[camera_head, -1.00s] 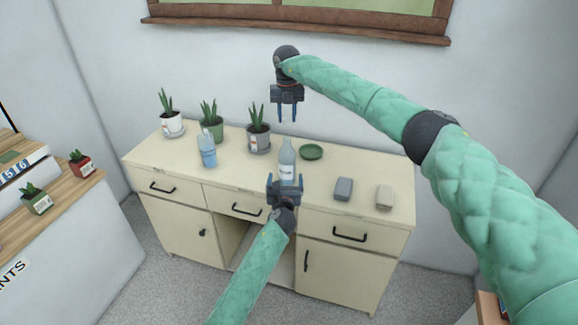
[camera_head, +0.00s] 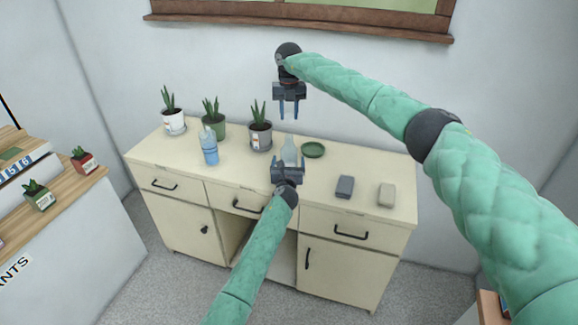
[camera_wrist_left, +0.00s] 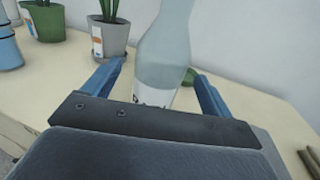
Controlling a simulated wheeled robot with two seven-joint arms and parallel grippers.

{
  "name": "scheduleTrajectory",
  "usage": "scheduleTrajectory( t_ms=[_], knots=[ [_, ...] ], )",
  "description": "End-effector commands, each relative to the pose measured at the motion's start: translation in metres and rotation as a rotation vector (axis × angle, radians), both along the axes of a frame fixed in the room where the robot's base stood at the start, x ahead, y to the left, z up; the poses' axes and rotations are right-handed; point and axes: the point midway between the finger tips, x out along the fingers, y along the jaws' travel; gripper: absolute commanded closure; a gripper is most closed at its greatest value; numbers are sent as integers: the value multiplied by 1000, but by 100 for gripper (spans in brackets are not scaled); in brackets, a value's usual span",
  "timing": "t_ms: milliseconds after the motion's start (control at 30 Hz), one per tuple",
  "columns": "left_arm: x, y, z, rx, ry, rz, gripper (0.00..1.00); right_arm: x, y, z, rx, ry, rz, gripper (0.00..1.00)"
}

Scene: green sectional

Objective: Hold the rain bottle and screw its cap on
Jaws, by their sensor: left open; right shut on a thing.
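A pale clear bottle with a white label (camera_head: 290,148) stands upright and open-topped on the cream cabinet; its label text is mostly hidden, and I take it as the rain bottle. My left gripper (camera_head: 288,162) is open in front of it. In the left wrist view the bottle (camera_wrist_left: 165,50) rises between the two blue fingers, with a gap on each side. My right gripper (camera_head: 289,112) hangs fingers down above the bottle, well apart from its neck. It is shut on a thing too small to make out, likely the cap.
A blue-filled bottle (camera_head: 209,148) stands to the left. Potted plants (camera_head: 213,122) line the back left. A green dish (camera_head: 313,149) sits just right of the bottle. A grey block (camera_head: 344,186) and a beige block (camera_head: 386,194) lie on the right of the cabinet top (camera_head: 365,170).

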Motion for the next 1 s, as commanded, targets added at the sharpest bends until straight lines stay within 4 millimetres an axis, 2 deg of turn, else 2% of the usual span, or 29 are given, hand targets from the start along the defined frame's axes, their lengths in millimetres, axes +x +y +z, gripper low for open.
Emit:
scheduleTrajectory(
  t_ms=[100, 300, 667, 1000],
  knots=[
    [16, -1, 0, -1, 1, 1, 15, 0, 0, 0, 0, 0, 0, 89],
    [30, -2, 0, -2, 0, 0, 15, 0, 0, 0, 0, 0, 0, 89],
    [32, -2, 0, 0, 1, 0, 15, 0, 0, 0, 0, 0, 0, 89],
    [32, -2, 0, 0, 1, 0, 80, 0, 0, 0, 0, 0, 0, 89]
  ],
)
